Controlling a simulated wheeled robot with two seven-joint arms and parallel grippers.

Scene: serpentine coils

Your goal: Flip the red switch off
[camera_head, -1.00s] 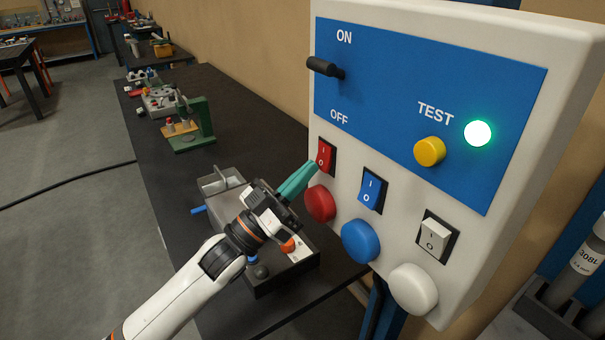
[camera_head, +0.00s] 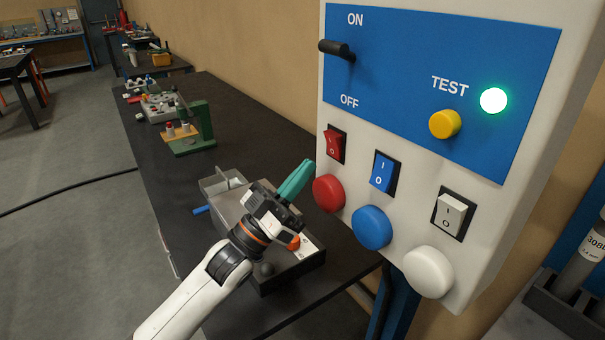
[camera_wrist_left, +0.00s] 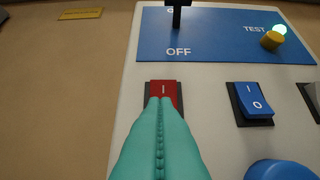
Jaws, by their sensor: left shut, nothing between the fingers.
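The red switch (camera_head: 335,145) is a rocker at the left of the white control box, above a round red button. My left gripper (camera_head: 310,163), with teal fingers, is shut and empty. Its tips are just left of and slightly below the red switch, with a small gap showing in the head view. In the left wrist view, the fingers (camera_wrist_left: 162,102) cover the lower part of the red switch (camera_wrist_left: 162,88), and its "I" mark shows above them. The rocker's upper part seems to stand out. My right gripper is not in view.
A blue rocker (camera_head: 383,172) and a white rocker (camera_head: 452,213) sit to the right, above blue (camera_head: 371,228) and white (camera_head: 429,272) buttons. A black lever (camera_head: 337,48), yellow button (camera_head: 445,124) and lit green lamp (camera_head: 493,100) are above. A dark bench (camera_head: 240,120) stands left.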

